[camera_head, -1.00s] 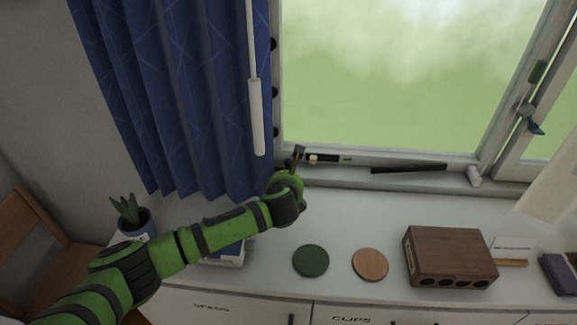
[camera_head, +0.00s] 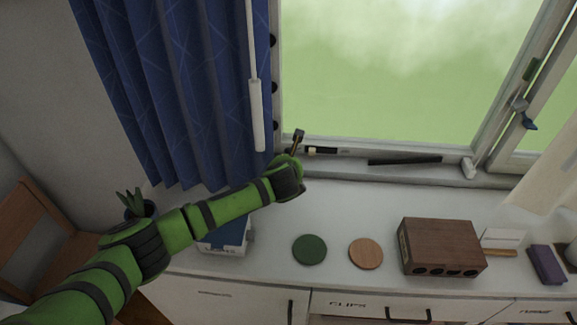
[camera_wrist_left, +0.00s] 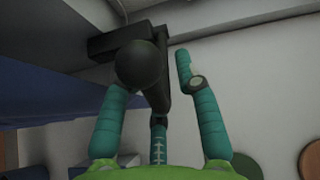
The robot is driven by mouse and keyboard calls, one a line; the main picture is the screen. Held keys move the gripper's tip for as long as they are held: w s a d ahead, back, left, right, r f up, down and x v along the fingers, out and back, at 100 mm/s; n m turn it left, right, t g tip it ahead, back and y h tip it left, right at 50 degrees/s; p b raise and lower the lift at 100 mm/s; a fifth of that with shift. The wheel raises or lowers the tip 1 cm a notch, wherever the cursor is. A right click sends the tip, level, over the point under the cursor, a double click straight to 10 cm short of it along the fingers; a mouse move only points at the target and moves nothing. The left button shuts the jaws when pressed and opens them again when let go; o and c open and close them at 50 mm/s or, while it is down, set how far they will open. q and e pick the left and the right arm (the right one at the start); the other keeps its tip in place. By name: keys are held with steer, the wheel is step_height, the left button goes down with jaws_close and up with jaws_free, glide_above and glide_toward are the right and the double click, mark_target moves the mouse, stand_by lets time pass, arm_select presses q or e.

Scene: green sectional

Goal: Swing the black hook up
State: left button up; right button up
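The black hook (camera_wrist_left: 142,64), dark with a round knob end, shows close up in the left wrist view, joined to a dark block behind it. My left gripper (camera_wrist_left: 154,82) has teal fingers spread around the knob; the right finger stands clear of it, and the left finger is close beside it. Whether any finger touches the hook I cannot tell. In the head view my left gripper (camera_head: 297,152) is at the lower left corner of the window frame, where a small upright dark-tipped piece shows; the hook is hard to tell apart there. My right gripper is not in view.
A blue curtain (camera_head: 190,90) and a white wand (camera_head: 257,115) hang just left of the gripper. On the white sill are a green disc (camera_head: 310,249), a tan disc (camera_head: 365,253) and a wooden block (camera_head: 442,247). A dark bar (camera_head: 405,161) lies along the window frame.

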arm_select(q)
steer(key=shift+s, duration=0.1)
steer(key=v, duration=1.1)
steer(key=shift+s+r, duration=0.25)
steer(key=shift+s, duration=0.1)
